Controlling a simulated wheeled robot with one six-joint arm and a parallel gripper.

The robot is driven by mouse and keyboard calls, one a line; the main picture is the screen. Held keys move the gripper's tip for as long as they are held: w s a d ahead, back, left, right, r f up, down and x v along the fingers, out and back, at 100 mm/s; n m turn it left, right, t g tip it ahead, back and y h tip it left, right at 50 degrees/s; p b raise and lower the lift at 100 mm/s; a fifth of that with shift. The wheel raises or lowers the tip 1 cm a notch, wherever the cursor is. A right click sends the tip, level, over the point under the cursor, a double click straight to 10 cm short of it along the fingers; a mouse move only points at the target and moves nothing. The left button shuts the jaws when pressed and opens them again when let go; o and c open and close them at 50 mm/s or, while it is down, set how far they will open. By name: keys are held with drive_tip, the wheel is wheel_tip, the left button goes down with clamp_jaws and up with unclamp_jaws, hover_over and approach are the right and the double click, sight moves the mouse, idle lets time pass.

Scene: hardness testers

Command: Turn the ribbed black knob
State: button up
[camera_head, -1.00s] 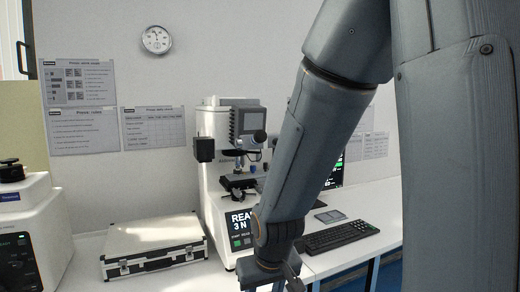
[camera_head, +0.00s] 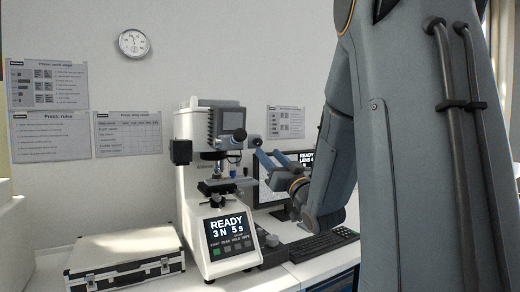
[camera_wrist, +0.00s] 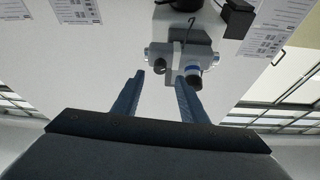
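The white hardness tester (camera_head: 192,215) stands on the bench in the head view, its screen lit with "READY 3 N 5 s". Ribs cannot be made out on either, so I cannot tell which is the ribbed one. My gripper (camera_head: 268,156) is raised right of the tester's head, fingers apart and empty.
A silver case (camera_head: 125,258) lies left of the tester. A monitor (camera_head: 258,190) stands behind my gripper, and a black keyboard (camera_head: 320,246) lies right of the tester. Posters and a clock (camera_head: 133,42) hang on the wall. The air above the case is clear.

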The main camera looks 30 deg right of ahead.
sight(260, 144)
drive_tip(key=p+x, duration=0.2)
drive_tip(key=x, duration=0.5)
drive_tip(key=shift+w+r, duration=0.1)
drive_tip(key=shift+w, duration=0.1)
clamp_jaws()
